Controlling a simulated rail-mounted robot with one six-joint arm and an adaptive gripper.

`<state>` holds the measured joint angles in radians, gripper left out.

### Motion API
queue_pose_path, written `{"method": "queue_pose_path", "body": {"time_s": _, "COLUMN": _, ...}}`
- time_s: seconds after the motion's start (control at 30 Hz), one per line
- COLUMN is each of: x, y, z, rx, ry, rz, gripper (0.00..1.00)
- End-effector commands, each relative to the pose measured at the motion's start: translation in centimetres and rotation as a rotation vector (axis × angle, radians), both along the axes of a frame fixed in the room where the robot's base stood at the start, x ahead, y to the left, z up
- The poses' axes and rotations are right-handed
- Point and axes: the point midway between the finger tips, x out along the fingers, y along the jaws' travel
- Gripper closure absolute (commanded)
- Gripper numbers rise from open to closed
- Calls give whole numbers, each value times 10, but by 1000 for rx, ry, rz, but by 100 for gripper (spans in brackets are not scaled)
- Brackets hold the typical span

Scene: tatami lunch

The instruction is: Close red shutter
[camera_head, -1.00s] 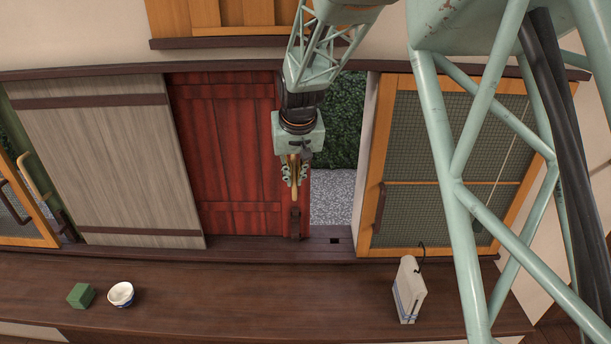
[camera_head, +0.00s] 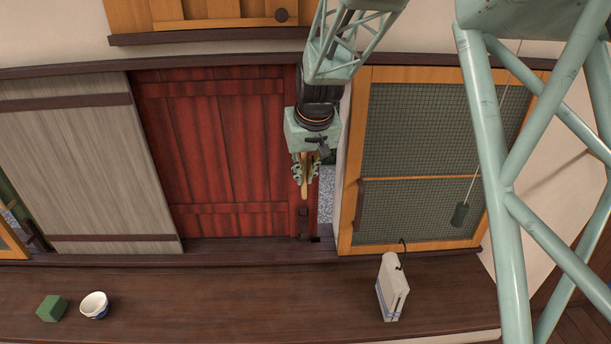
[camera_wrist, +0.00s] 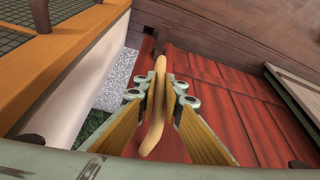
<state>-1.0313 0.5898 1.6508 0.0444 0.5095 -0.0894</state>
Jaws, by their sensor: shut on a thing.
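The red shutter (camera_head: 225,150) stands upright in its track in the middle of the head view. A narrow gap (camera_head: 326,200) with gravel behind it remains between its right edge and the pale jamb (camera_head: 344,190). My gripper (camera_head: 305,176) is at the shutter's right edge, shut on its tan curved handle (camera_head: 304,188). The wrist view shows the handle (camera_wrist: 155,105) upright between my fingers, with the red boards (camera_wrist: 235,105) to the right and gravel (camera_wrist: 118,82) and the jamb (camera_wrist: 75,85) to the left. Part of the handle is hidden by my fingers.
A grey shutter (camera_head: 85,165) stands left of the red one, and a mesh-panelled orange frame (camera_head: 415,130) right of the gap. The dark ledge (camera_head: 220,300) below holds a green block (camera_head: 51,308), a white bowl (camera_head: 94,305) and a white box (camera_head: 391,285).

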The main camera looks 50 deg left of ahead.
Motion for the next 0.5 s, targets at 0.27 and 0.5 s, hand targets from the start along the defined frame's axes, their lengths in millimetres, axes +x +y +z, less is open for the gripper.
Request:
{"method": "queue_pose_path", "body": {"time_s": 0.27, "x": 0, "y": 0, "z": 0, "rx": 0, "ry": 0, "rz": 0, "gripper": 77}}
{"method": "queue_pose_path", "body": {"time_s": 0.5, "x": 0, "y": 0, "z": 0, "rx": 0, "ry": 0, "rz": 0, "gripper": 77}}
